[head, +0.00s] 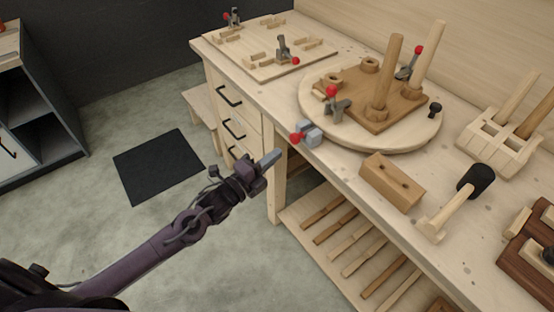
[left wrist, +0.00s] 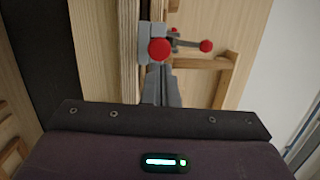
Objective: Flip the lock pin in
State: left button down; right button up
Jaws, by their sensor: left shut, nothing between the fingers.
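The lock pin (head: 296,138) shows as a red knob on a grey block (head: 313,131) at the front edge of the bench, beside the round turntable (head: 432,134). My left gripper (head: 274,157) is shut and empty, just in front of the bench edge, a little below and left of the red knob. In the left wrist view the closed fingers (left wrist: 161,84) point at the red knob (left wrist: 159,49), with a small gap or slight overlap; I cannot tell whether they touch. The pin's shaft is hidden. My right gripper is in neither view.
The turntable carries a brown board (head: 350,83) with two upright legs and red-tipped clamps. A wooden block (head: 392,182) and a black-headed mallet (head: 474,181) lie to the right on the bench. Drawers with black handles (head: 229,96) are below left.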

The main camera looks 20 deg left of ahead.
pick_arm(q)
jog(key=b+v, duration=0.1)
jog(key=v, duration=0.8)
jog(key=shift+s+a, duration=0.2)
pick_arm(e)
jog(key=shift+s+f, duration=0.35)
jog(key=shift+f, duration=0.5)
pick_arm(q)
jog(key=shift+f, duration=0.1)
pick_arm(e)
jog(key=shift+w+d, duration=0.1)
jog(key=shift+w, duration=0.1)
